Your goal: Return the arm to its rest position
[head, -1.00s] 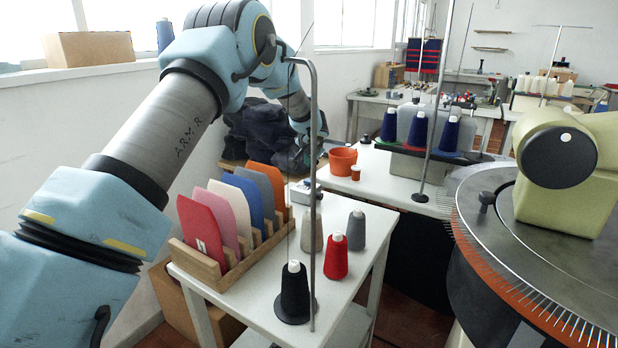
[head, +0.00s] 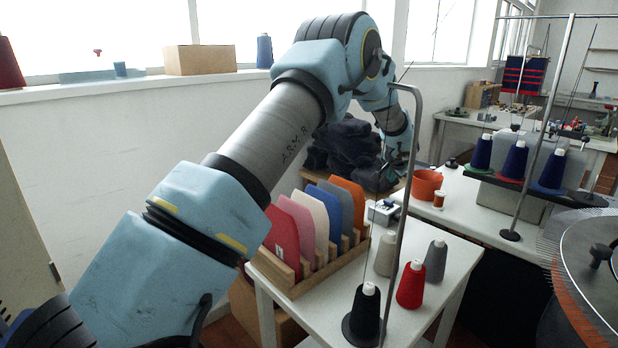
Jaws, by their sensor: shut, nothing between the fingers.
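My arm (head: 285,130), light blue and grey, reaches up from the lower left and bends down at its far end. My gripper (head: 391,172) is small and dark in the head view, partly hidden by the thread-stand pole and close to the dark cloth pile. It is shut and I see nothing held in it. It is above the far end of the white table, behind the row of coloured panels. Whether it touches the cloth I cannot tell.
A white table (head: 437,290) holds a wooden rack (head: 310,278) of coloured panels and several yarn cones. A bent metal pole (head: 402,215) rises in front of my wrist. Dark cloth (head: 345,150) lies behind. An orange pot (head: 427,184) stands on the table at right.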

